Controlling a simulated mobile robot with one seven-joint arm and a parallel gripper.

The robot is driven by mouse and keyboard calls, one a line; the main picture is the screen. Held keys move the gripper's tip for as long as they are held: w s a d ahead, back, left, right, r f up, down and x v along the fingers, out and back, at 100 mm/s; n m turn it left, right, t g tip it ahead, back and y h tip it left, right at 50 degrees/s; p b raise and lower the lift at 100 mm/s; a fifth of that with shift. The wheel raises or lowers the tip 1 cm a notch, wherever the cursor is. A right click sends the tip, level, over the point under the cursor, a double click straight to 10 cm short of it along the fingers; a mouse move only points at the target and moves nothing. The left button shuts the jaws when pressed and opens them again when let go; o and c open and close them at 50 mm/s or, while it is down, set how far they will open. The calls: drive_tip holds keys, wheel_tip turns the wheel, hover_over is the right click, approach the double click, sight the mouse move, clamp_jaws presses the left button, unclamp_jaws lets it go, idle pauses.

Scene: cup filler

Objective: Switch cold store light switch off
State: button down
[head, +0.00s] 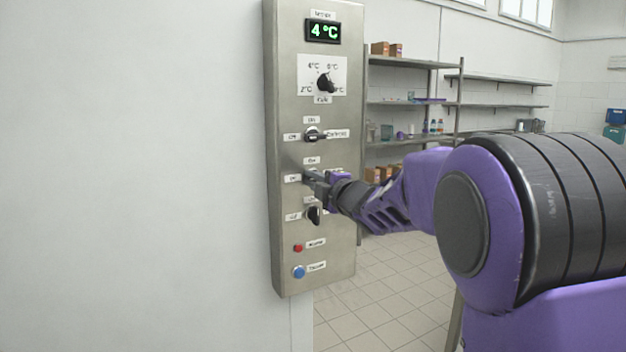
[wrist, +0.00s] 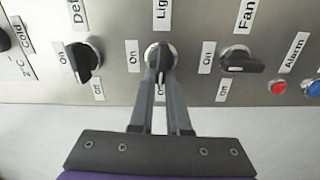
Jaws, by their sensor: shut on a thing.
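The light switch is a dark rotary knob (wrist: 161,55) on the steel control panel (wrist: 120,110). Its label starts "Lig", with an "On" label to its left and an "Off" label below it in the wrist view. My gripper (wrist: 161,76) is shut on this knob, one finger on each side. The knob's handle appears to run down between the fingers, towards "Off", but the fingers partly hide it. In the head view my gripper (head: 312,180) reaches the panel (head: 341,255) from the right and covers the knob.
The defrost knob (wrist: 86,61) and fan knob (wrist: 241,61) flank the light knob closely. A red button (wrist: 278,87) and a blue button (wrist: 313,88) lie beyond the fan knob. The temperature display (head: 323,31) reads 4 °C. Shelves (head: 405,102) stand behind, right of the panel.

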drive_tip(key=shift+f+n, duration=0.15)
drive_tip(key=shift+n, duration=0.35)
drive_tip(key=c, duration=0.9)
unclamp_jaws()
drive_tip(key=shift+s, duration=0.1)
